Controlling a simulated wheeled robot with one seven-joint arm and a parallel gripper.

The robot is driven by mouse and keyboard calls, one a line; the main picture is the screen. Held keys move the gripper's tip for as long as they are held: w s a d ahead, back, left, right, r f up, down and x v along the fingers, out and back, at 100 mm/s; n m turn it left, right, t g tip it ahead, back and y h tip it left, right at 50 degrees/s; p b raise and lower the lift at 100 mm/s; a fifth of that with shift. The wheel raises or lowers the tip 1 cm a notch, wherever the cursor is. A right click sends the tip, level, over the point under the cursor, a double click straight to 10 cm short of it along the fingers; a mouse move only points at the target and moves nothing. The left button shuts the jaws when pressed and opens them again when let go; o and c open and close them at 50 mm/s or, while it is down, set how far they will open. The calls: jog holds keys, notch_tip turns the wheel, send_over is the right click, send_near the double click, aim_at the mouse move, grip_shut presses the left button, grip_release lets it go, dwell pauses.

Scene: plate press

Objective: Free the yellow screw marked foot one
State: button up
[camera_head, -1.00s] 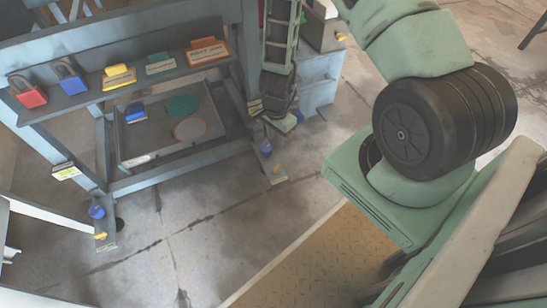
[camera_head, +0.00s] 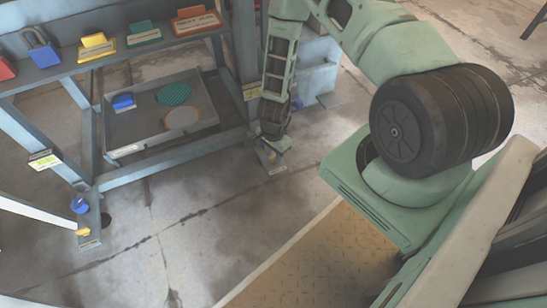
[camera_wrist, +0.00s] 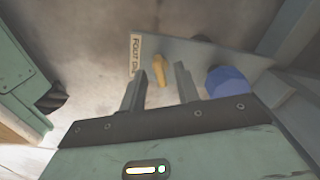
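The yellow screw (camera_wrist: 160,70) stands on a grey foot plate (camera_wrist: 195,53) in the wrist view. A label (camera_wrist: 135,52) beside it reads "FOOT", with the rest partly hidden by a finger. My gripper (camera_wrist: 158,78) is open, with one finger on each side of the screw in the picture; I cannot tell if they touch it. A blue round part (camera_wrist: 229,86) is right of the fingers. In the head view my gripper (camera_head: 272,150) is low at the frame's near right foot (camera_head: 276,170), hiding its screw.
Another foot with a yellow screw (camera_head: 84,232) and blue part (camera_head: 79,204) is at left. A low tray (camera_head: 150,147) holds a blue block and two discs. A shelf (camera_head: 120,53) carries padlocks and coloured tags. The floor (camera_head: 180,220) in front is clear.

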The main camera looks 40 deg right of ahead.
jog(key=shift+f, duration=0.3)
grip_shut()
